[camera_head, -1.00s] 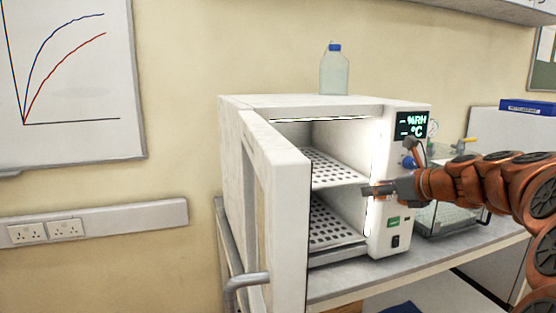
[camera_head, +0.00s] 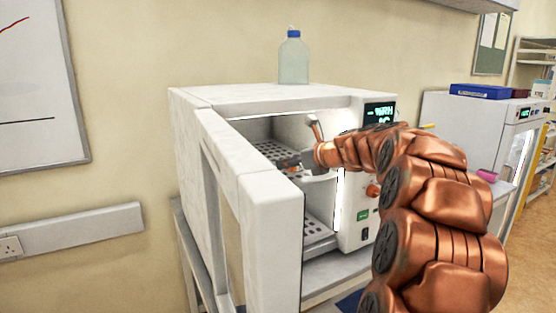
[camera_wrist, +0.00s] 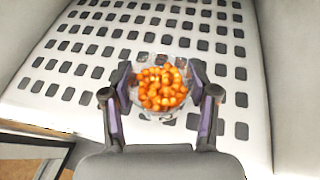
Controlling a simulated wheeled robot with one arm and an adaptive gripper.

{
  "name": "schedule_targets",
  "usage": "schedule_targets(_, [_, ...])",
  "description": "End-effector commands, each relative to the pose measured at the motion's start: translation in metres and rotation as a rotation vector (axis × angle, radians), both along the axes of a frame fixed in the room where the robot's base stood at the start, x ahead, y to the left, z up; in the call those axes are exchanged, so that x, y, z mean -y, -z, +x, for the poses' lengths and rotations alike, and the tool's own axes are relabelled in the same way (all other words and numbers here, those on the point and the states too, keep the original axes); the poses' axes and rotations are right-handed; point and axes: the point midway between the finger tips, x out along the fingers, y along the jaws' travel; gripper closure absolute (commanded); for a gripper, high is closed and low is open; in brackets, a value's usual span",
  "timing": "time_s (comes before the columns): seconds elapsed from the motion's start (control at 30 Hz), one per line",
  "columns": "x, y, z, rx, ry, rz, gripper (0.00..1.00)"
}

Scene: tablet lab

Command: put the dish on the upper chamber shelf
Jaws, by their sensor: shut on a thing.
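The dish (camera_wrist: 158,112) is a small clear round dish filled with orange pieces. In the wrist view it sits between the two fingers of my gripper (camera_wrist: 160,78), which is shut on it. Beneath it is the white upper chamber shelf (camera_wrist: 108,42) with dark slots. I cannot tell whether the dish touches the shelf. In the head view my gripper (camera_head: 298,164) reaches through the chamber's open front, over the upper shelf (camera_head: 266,150). The dish is hard to make out there.
The open door (camera_head: 272,235) stands to the left of my gripper. The lower shelf (camera_head: 316,230) lies below. The control panel (camera_head: 362,205) is right of the opening. A bottle (camera_head: 293,60) stands on the chamber's roof. Bare shelf shows beyond the dish.

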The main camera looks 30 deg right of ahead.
Motion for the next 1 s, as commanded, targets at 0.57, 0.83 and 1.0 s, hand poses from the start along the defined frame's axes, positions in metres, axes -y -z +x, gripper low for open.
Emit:
schedule_targets(0.57, [-0.005, 0.000, 0.043, -0.001, 0.004, 0.001, 0.77])
schedule_targets(0.83, [-0.007, 0.012, 0.054, 0.000, 0.004, 0.002, 0.77])
schedule_targets(1.0, [-0.007, 0.014, 0.054, 0.002, 0.004, -0.001, 0.77])
